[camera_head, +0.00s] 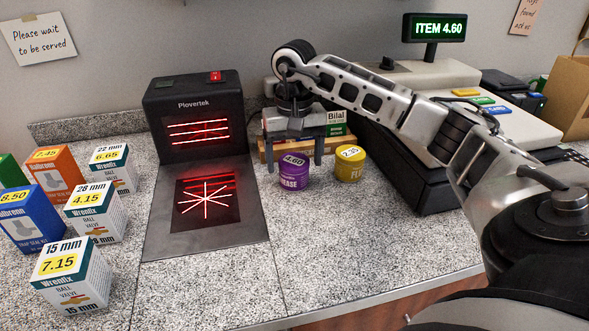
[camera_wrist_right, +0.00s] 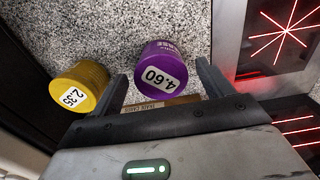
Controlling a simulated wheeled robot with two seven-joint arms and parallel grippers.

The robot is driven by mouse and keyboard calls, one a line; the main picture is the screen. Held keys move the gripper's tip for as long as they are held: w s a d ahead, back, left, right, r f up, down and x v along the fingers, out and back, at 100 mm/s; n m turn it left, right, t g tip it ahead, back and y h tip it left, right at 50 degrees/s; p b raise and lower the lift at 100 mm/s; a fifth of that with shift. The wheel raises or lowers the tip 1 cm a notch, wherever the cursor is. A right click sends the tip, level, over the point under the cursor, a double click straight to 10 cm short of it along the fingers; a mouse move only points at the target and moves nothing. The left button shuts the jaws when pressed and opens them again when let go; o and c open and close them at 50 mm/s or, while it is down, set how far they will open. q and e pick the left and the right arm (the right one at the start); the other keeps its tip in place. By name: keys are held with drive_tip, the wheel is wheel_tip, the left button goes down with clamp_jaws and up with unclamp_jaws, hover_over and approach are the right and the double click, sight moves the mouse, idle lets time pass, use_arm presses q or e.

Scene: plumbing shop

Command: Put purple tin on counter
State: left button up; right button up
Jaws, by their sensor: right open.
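The purple tin (camera_head: 292,178) stands upright on the speckled counter (camera_head: 320,240), to the right of the scanner, with a 4.60 label on its lid. My right gripper (camera_head: 301,163) is just above and around it, open, with one finger on each side of the tin. In the right wrist view the purple tin (camera_wrist_right: 160,72) shows between the two open fingers (camera_wrist_right: 160,85), apart from both. My left gripper is not in view.
A yellow tin (camera_head: 350,164) stands close to the right of the purple one. The scanner (camera_head: 195,120) is at left, with priced boxes (camera_head: 70,275) beyond it. The cash register (camera_head: 420,180) stands at right. The front counter is clear.

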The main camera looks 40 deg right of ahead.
sight(294, 162)
wheel_tip(294, 162, up, 9)
drive_tip(key=shift+f, duration=0.1)
idle(0.7)
